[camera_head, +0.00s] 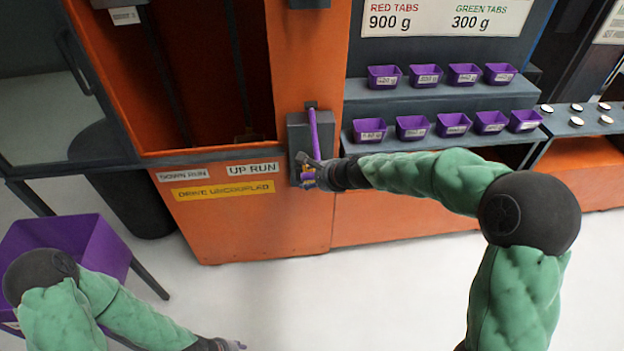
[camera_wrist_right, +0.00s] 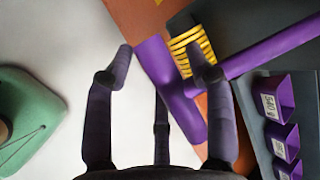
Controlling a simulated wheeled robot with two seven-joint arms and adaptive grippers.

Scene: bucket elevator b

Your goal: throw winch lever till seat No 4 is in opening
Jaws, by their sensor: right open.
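The winch lever (camera_head: 314,132) is a purple bar standing nearly upright on a grey box on the orange post. In the right wrist view a purple bar (camera_wrist_right: 262,56) meets a thicker purple piece (camera_wrist_right: 172,85) beside a yellow coil (camera_wrist_right: 186,46). My right gripper (camera_head: 306,172) is at the lower end of the lever, open. In its wrist view the fingers (camera_wrist_right: 163,62) are spread with the thick purple piece between or behind them; contact is unclear. The opening (camera_head: 205,75) shows dark vertical strips, with no numbered seat visible. My left gripper (camera_head: 230,345) is low at the frame's bottom edge.
Two grey shelves right of the post hold several labelled purple cups (camera_head: 383,77). Labels "UP RUN" (camera_head: 253,169) and "DRIVE UNCOUPLED" (camera_head: 222,190) are on the orange panel. A purple bin (camera_head: 95,243) stands at left. Floor in front is clear.

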